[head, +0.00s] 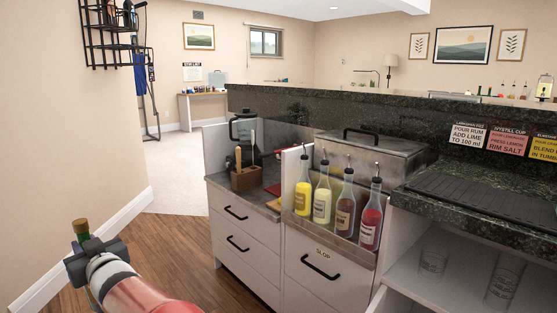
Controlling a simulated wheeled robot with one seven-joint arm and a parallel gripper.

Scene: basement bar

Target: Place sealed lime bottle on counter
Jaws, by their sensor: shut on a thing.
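My gripper (86,258) is at the lower left in the head view, shut on a bottle (80,229). Only the bottle's brownish-green stoppered top shows above the jaws, and a sliver shows below them. Its label and most of its body are hidden behind my gripper and arm. The bottle looks nearly upright, over the wood floor and apart from the bar. The dark granite counter (500,212) is at the right, with a raised granite ledge (380,105) behind it.
A metal rack (330,229) holds several pour-spout bottles with yellow and red liquids. Left of it are a wooden utensil holder (246,179) and a lower worktop (262,201). A dark ribbed mat (480,196) covers part of the counter. Glasses (505,280) stand below. Wood floor (175,245) is clear.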

